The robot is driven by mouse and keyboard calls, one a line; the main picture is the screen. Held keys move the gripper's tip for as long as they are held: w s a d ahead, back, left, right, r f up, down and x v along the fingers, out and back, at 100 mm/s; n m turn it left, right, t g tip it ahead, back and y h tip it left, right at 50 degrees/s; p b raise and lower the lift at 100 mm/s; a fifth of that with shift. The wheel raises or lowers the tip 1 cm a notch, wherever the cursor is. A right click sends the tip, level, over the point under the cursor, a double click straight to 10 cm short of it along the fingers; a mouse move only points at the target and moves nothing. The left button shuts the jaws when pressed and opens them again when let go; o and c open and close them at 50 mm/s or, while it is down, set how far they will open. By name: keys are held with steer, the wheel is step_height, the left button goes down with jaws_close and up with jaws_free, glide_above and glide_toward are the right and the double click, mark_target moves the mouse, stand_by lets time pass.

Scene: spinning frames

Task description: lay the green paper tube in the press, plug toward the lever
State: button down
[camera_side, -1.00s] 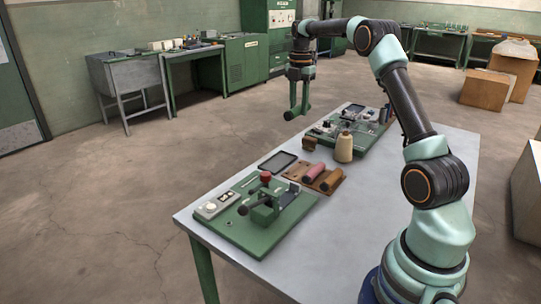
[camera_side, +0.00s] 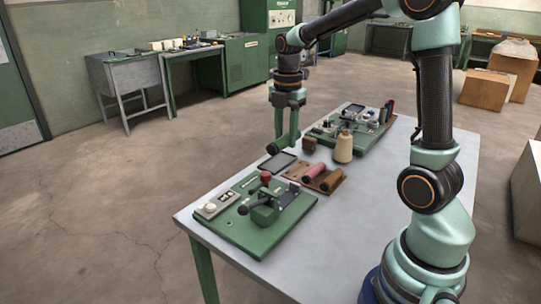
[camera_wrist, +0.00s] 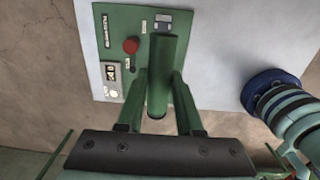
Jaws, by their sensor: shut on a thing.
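My gripper (camera_side: 284,138) is shut on the green paper tube (camera_side: 274,148) and holds it in the air beyond the press. In the wrist view, the tube (camera_wrist: 164,62) lies between my two fingers, over part of the press plate. Its near end looks dark and round; I cannot tell which end has the plug. The press (camera_side: 264,214) stands on a green base plate (camera_side: 268,238) at the table's near left end. The plate (camera_wrist: 112,22) also shows in the wrist view.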

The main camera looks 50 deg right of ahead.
mark_target(284, 200)
step_height(284, 200, down, 17)
steer(key=shift+f, duration=0.15)
steer(key=shift+f, duration=0.15)
stand_by(0.4)
steer(key=c, duration=0.6)
jaws_free()
steer(key=shift+o, duration=0.2)
step_height(284, 200, up, 12)
steer(key=s+a+r+m+t, duration=0.2)
steer(key=s+a+r+m, duration=0.2)
steer(key=m, duration=0.5)
steer(key=s+a+r+m+t, duration=0.3)
steer(key=s+a+r+m, duration=0.2)
steer(key=a+m, duration=0.3)
steer(key=shift+a+r+m, duration=0.2)
steer(key=shift+r+m, duration=0.3)
steer(key=shift+r, duration=0.15)
